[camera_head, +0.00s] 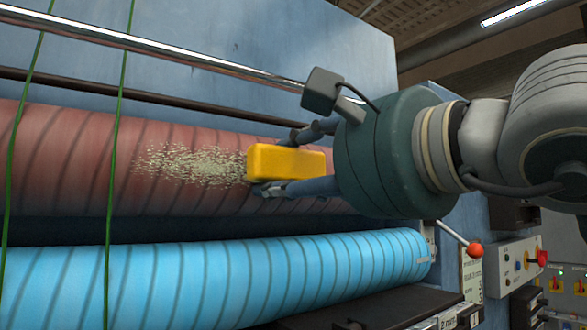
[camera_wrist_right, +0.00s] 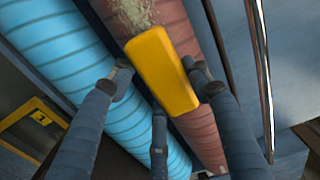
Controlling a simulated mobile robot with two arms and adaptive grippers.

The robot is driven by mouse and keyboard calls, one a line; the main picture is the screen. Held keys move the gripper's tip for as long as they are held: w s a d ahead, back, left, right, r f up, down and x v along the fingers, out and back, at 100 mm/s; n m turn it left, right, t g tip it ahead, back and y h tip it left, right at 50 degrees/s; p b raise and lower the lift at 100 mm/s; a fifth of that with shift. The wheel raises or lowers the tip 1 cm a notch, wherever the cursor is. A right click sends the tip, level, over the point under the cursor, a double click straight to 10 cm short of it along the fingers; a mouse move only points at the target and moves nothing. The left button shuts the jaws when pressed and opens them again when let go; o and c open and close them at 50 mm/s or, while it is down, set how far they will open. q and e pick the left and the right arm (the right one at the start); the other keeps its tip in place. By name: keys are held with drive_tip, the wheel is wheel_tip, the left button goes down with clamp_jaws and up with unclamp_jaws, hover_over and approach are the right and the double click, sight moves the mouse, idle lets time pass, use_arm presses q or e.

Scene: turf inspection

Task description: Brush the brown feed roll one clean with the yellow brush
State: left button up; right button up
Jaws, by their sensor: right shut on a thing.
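The brown feed roll (camera_head: 70,150) runs across the upper machine in the head view, reddish with dark spiral lines. A patch of pale, fibrous debris (camera_head: 185,163) lies on its surface, just left of the brush. The yellow brush (camera_head: 285,162) is a block held against or very near the roll; contact is hidden. My right gripper (camera_head: 285,160) is shut on the brush, coming in from the right. In the right wrist view, the fingers (camera_wrist_right: 160,85) flank the yellow brush (camera_wrist_right: 160,68), with the debris (camera_wrist_right: 135,12) beyond its far end. My left gripper is out of view.
A blue roll (camera_head: 220,278) lies below the brown one. Green strands (camera_head: 117,120) hang in front at the left. A rail (camera_head: 150,47) crosses above the brown roll. A lever with a red knob (camera_head: 474,249) and a control panel (camera_head: 515,265) stand at the right.

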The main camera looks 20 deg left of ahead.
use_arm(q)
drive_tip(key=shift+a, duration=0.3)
use_arm(e)
drive_tip(key=shift+w+a, duration=0.3)
drive_tip(key=shift+a, duration=0.1)
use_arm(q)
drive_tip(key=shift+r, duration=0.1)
use_arm(e)
drive_tip(key=shift+w+a, duration=0.3)
drive_tip(key=shift+a, duration=0.05)
